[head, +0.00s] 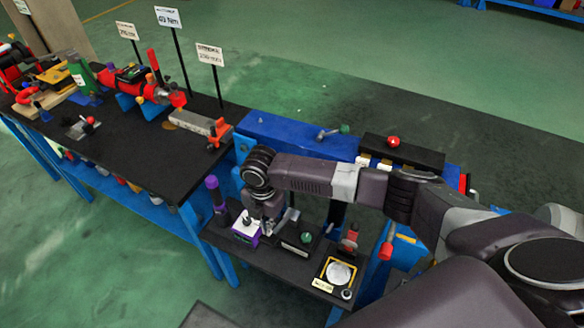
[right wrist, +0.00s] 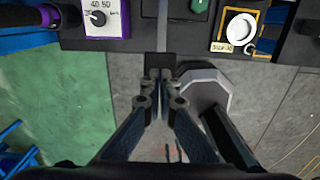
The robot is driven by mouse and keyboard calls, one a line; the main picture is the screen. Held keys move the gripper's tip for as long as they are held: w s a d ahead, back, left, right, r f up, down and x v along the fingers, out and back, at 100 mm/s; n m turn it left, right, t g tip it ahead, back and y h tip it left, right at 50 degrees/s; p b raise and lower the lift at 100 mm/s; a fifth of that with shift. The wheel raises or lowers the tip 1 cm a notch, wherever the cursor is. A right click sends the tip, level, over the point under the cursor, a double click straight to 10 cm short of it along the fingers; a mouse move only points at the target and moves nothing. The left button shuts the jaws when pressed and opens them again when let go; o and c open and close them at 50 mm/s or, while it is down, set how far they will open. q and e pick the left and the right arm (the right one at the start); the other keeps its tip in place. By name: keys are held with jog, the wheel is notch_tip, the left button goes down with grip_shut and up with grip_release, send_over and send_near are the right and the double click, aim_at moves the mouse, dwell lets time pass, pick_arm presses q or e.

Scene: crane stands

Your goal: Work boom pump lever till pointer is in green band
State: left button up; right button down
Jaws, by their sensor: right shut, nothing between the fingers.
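My right gripper (head: 272,226) is over the black lower panel (head: 286,262), beside a small purple and white box with a black knob (head: 245,229). In the right wrist view its fingers (right wrist: 160,88) are together and empty, with the panel's front edge ahead of them. A white round dial in a yellow frame (head: 339,272) is at the panel's front right; no pointer or green band can be made out. A purple-handled lever (head: 213,188) stands upright at the panel's left and a red-handled one (head: 387,250) at its right. I cannot tell which is the boom pump lever. My left gripper is not in view.
A long black bench (head: 115,150) with red machinery stands at the left, with signs on poles behind it. A blue box (head: 300,136) and a black box with a red button (head: 420,152) are behind my arm. Green floor behind is open.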

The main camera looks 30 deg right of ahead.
dwell(0.4)
jog(key=shift+f+b, duration=3.45)
jog(key=shift+f, duration=1.75)
notch_tip(320, 180, up, 6)
jog(key=p, duration=0.5)
jog(key=shift+d+p, duration=0.1)
jog(key=shift+p, duration=0.3)
notch_tip(320, 180, up, 4)
jog(key=p, duration=0.3)
jog(key=shift+p, duration=0.4)
jog(key=shift+r+p, duration=0.25)
jog(key=shift+p, duration=0.1)
jog(key=shift+f, duration=0.15)
